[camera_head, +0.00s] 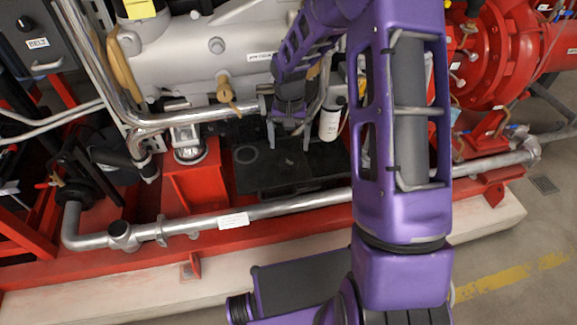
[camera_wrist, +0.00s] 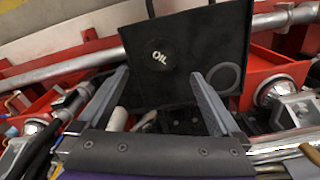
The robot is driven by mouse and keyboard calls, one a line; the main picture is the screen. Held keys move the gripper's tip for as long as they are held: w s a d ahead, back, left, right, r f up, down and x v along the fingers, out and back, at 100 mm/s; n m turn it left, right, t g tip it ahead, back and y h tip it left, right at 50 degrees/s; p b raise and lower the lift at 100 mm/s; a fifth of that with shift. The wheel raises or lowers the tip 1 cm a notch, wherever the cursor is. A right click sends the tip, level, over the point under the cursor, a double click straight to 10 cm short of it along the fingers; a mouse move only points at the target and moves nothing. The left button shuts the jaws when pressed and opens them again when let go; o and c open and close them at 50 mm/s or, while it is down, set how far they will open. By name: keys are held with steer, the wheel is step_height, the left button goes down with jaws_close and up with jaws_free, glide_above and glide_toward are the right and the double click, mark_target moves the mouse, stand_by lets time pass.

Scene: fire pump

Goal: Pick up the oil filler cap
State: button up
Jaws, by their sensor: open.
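The oil filler cap (camera_wrist: 160,57) is a round black cap with white "OIL" lettering. It sits on a flat black panel (camera_wrist: 185,85), beside a grey ring mark (camera_wrist: 225,78). My gripper (camera_wrist: 160,76) is open, with its two grey fingers apart and nothing between them. In the wrist view the cap appears just beyond the fingertips, roughly centred between them. In the head view my gripper (camera_head: 291,142) points down over the black panel (camera_head: 262,182); I cannot make out the cap there.
A silver pipe (camera_head: 290,206) runs along the front of the red frame. A white filter canister (camera_head: 330,122) hangs just right of my gripper. A grey engine (camera_head: 200,50) stands behind, and a red post (camera_head: 193,185) with a silver mount stands left.

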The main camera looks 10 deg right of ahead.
steer(key=f, duration=0.3)
steer(key=f+b, duration=0.1)
steer(key=f, duration=0.3)
steer(key=shift+s+a+f, duration=0.1)
steer(key=shift+s+f, duration=0.1)
steer(key=shift+c, duration=0.2)
steer(key=c, duration=1.5)
steer(key=shift+o, duration=0.2)
step_height(320, 180, up, 10)
steer(key=p, duration=0.1)
steer(key=shift+r, duration=0.1)
steer(key=s+r+n+p, duration=0.3)
steer(key=s+r+p, duration=0.1)
steer(key=s+p, duration=0.15)
steer(key=m+b, duration=0.3)
steer(key=b, duration=0.2)
glide_above(289, 162)
step_height(289, 162, down, 4)
steer(key=shift+w+f, duration=0.1)
